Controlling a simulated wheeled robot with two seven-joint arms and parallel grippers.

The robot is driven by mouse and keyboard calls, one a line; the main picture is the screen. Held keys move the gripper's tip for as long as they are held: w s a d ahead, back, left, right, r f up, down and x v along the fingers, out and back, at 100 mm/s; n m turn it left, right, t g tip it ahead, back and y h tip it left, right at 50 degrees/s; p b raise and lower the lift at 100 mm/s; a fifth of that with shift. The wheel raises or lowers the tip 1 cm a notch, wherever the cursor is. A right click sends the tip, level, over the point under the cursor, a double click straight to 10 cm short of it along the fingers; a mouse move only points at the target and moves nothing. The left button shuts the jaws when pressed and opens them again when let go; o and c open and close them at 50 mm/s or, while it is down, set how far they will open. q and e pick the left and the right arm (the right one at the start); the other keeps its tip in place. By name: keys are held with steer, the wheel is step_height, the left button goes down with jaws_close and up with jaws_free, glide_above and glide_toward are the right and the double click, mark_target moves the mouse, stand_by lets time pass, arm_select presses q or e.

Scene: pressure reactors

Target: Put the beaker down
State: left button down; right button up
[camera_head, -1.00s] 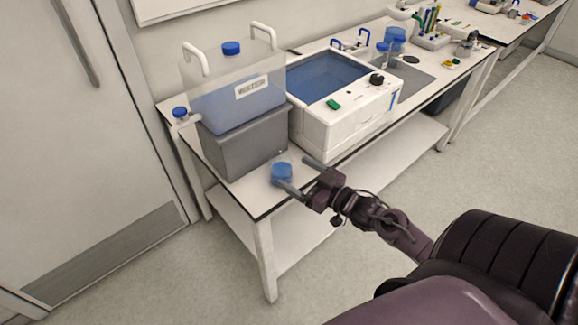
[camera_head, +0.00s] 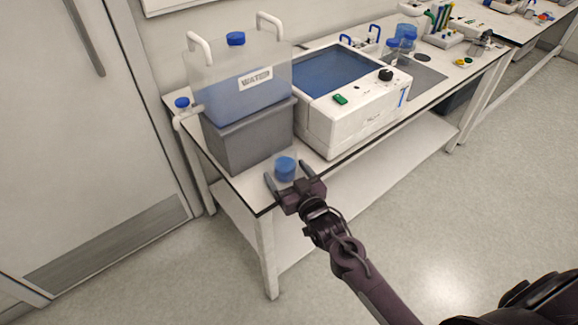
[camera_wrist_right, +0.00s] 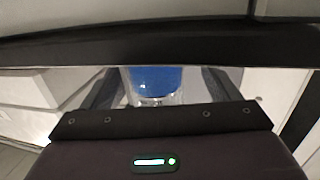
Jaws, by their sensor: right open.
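The beaker (camera_head: 285,169), clear with blue liquid in it, is upright at the near left corner of the white bench, in front of the grey block. It appears to stand on the bench top. My right gripper (camera_head: 287,174) is open, with one finger on each side of the beaker. In the right wrist view the beaker (camera_wrist_right: 155,84) shows between the two dark fingers, with gaps visible on both sides; its base is hidden by the gripper body. My left gripper is not in view.
A water tank (camera_head: 243,82) stands on the grey block (camera_head: 248,136) just behind the beaker. A white water bath (camera_head: 350,118) is to the right. The bench's front edge (camera_head: 330,165) is close to my gripper. More glassware stands farther back.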

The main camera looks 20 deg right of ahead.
mark_target(280, 160)
steer(key=w, duration=0.4)
steer(key=shift+w+a, duration=0.1)
steer(key=shift+w, duration=0.15)
steer(key=shift+s, duration=0.1)
steer(key=shift+c, duration=0.2)
steer(key=c, duration=1.2)
steer(key=shift+r, duration=0.15)
